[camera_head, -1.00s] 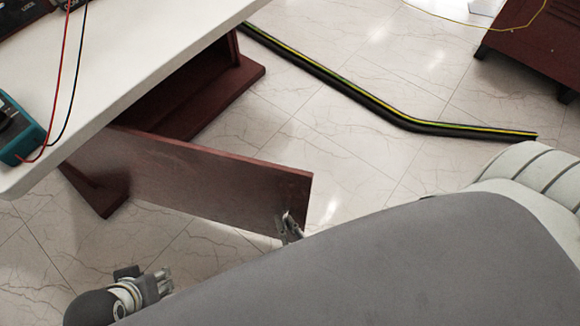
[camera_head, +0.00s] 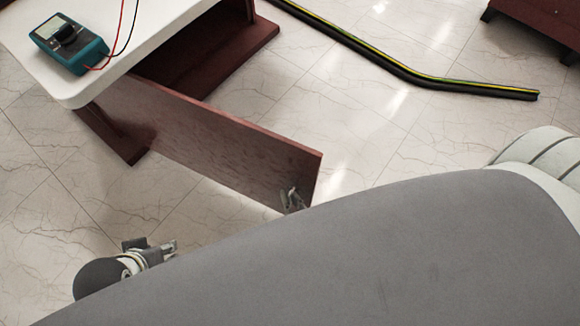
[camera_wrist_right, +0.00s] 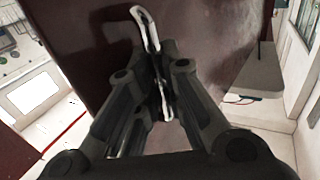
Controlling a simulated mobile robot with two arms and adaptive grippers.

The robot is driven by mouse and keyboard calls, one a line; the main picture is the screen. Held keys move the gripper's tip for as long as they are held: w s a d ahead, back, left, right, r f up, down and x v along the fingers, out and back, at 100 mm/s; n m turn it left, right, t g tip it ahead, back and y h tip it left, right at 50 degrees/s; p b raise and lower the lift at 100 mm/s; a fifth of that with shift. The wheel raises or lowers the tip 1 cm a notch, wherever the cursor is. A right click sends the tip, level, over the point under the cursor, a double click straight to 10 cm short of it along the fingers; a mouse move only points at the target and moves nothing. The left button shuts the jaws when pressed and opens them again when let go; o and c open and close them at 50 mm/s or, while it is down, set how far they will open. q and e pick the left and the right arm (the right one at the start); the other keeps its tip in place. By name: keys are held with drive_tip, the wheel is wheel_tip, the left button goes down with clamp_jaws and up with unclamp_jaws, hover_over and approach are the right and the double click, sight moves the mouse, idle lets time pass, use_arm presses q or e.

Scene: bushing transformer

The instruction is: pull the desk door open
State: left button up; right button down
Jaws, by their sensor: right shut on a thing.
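The desk door (camera_head: 215,140) is a dark red-brown panel standing swung out from under the white-topped desk (camera_head: 120,60), at a wide angle. In the right wrist view the door (camera_wrist_right: 95,45) fills the middle. A curved metal handle (camera_wrist_right: 146,28) is on it. My right gripper (camera_head: 291,198) is at the door's free end. In the wrist view my right gripper (camera_wrist_right: 158,80) is shut on the handle, its fingers hiding the handle's middle. My left gripper (camera_head: 165,248) is low at the left, away from the door; its jaw opening is unclear.
A teal multimeter (camera_head: 70,43) with red and black leads lies on the desktop. A black, yellow-striped cable cover (camera_head: 400,70) runs across the marble floor. A dark red cabinet (camera_head: 540,22) stands at the top right. Floor beyond the door's free end is clear.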

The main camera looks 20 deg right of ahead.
drive_tip(key=shift+r, duration=0.1)
drive_tip(key=c, duration=1.8)
unclamp_jaws()
drive_tip(key=shift+s, duration=0.1)
drive_tip(key=s, duration=1.1)
drive_tip(key=shift+s+d, duration=0.2)
drive_tip(key=shift+s, duration=0.2)
